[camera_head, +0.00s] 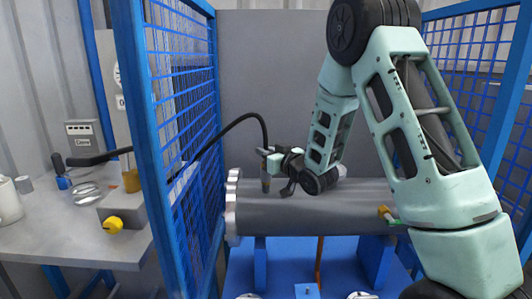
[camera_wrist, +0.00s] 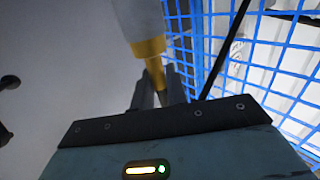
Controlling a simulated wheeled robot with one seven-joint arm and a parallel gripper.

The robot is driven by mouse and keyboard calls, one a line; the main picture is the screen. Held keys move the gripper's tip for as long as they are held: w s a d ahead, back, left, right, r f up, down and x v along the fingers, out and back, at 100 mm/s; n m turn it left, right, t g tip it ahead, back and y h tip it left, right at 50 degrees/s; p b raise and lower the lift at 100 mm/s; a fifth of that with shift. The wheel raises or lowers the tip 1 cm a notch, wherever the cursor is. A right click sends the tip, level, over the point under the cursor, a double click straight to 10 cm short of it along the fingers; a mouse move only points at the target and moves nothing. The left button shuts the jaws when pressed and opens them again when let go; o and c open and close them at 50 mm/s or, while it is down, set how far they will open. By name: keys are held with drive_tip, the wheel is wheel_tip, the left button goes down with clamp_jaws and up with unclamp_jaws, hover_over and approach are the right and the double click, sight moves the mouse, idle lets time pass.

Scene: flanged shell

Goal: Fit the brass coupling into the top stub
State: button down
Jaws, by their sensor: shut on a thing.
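My gripper (camera_head: 268,164) is above the left part of the large grey flanged shell (camera_head: 310,215). In the wrist view the gripper (camera_wrist: 160,92) is shut on the brass coupling (camera_wrist: 150,47), and a grey cylindrical part adjoins the coupling at the top of the picture. In the head view a narrow dark upright piece shows at the gripper, too small to tell apart from the fingers. A black hose (camera_head: 240,120) arches over from the left to the gripper. I cannot make out the top stub clearly, nor whether the coupling touches it.
Blue mesh cage panels (camera_head: 185,100) stand left and right of the shell, with a grey wall behind. The shell rests on a blue stand (camera_head: 260,262). A small yellow and green fitting (camera_head: 388,215) is on its right front. A workbench (camera_head: 100,245) stands outside the cage, left.

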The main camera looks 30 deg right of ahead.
drive_tip(key=c, duration=1.3)
unclamp_jaws()
drive_tip(key=shift+s+d+b, duration=0.2)
drive_tip(key=shift+s+b, duration=2.7)
drive_tip(key=shift+s+d+b, duration=0.15)
drive_tip(key=shift+s+b, duration=2.7)
drive_tip(key=shift+s, duration=0.05)
drive_tip(key=shift+s+d+b, duration=0.2)
drive_tip(key=shift+s+b, duration=2.7)
